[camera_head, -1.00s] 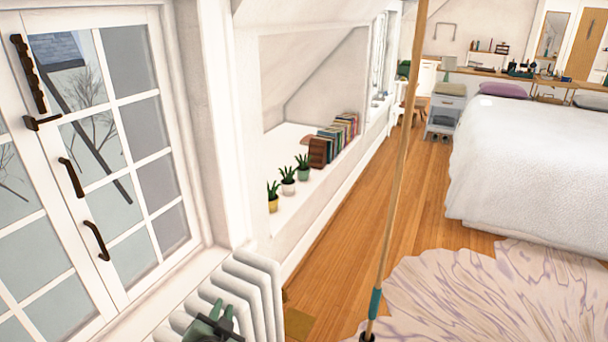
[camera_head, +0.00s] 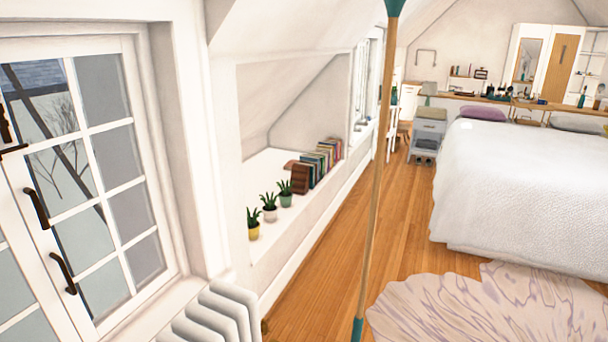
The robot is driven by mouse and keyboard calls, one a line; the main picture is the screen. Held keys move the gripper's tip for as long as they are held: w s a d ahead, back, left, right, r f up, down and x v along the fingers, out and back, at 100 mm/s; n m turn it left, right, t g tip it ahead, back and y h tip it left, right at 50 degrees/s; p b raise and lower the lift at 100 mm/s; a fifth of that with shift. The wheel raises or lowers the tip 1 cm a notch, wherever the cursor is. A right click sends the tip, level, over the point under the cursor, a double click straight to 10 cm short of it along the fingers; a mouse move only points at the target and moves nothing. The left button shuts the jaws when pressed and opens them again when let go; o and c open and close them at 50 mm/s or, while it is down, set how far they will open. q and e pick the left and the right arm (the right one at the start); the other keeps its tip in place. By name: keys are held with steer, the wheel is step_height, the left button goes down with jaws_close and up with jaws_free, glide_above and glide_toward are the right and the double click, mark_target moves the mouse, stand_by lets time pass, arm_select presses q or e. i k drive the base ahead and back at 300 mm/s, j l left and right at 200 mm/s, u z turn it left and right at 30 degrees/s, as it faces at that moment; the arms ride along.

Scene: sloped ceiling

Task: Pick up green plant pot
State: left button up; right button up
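The green plant pot (camera_head: 286,200) holds a spiky green plant and stands upright on the white ledge (camera_head: 268,240) of the wall recess. It is the farthest of three small potted plants in a row, just in front of the brown bookend. A white pot (camera_head: 270,214) and a yellow pot (camera_head: 254,232) stand nearer to me. No hand or arm touches the pots. Neither of my grippers is in view.
A white radiator (camera_head: 215,315) stands at the bottom, below the window (camera_head: 85,170). Books (camera_head: 323,160) stand behind the pots. A wooden pole (camera_head: 375,170) with teal ends stands upright right of the ledge.

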mark_target(286, 196)
steer(key=i+l+z, duration=0.4)
steer(key=l, duration=0.25)
steer(key=i+l+z, duration=0.85)
steer(key=i, duration=0.25)
steer(key=l, duration=0.1)
